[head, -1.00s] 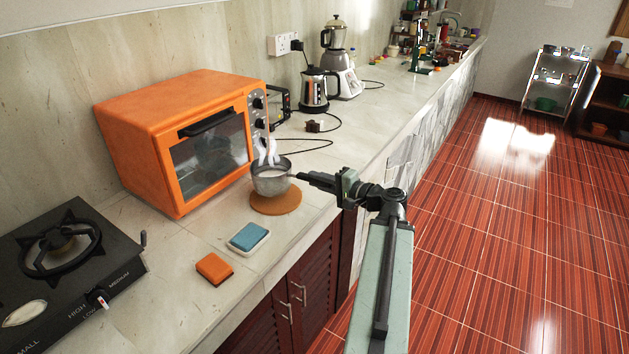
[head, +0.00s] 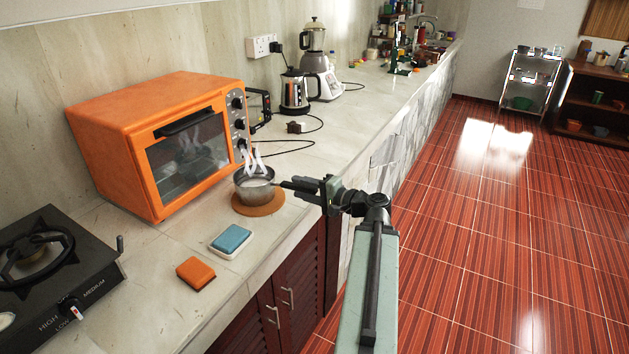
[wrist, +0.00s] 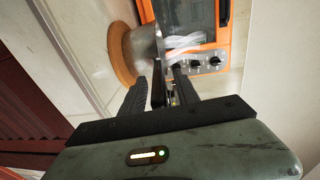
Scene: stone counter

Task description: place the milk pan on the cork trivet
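The milk pan (head: 255,187) is a small grey metal pan with pale contents and white steam above it. It stands upright on the round brown cork trivet (head: 262,210), within its rim as far as I can see. The pan (wrist: 142,44) and trivet (wrist: 121,62) also show in the wrist view. My gripper (head: 296,188) is at the pan's dark handle, right of the pan. In the wrist view my gripper (wrist: 161,76) has its fingers apart on either side of the handle (wrist: 158,88), with a gap visible on the right. The pan's underside is hidden.
An orange toaster oven (head: 155,140) stands close behind the pan. A blue-and-white sponge dish (head: 231,240) and an orange sponge (head: 195,272) lie in front. A black gas stove (head: 60,265) is at left. A kettle (head: 294,93) and blender (head: 318,65) stand farther back.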

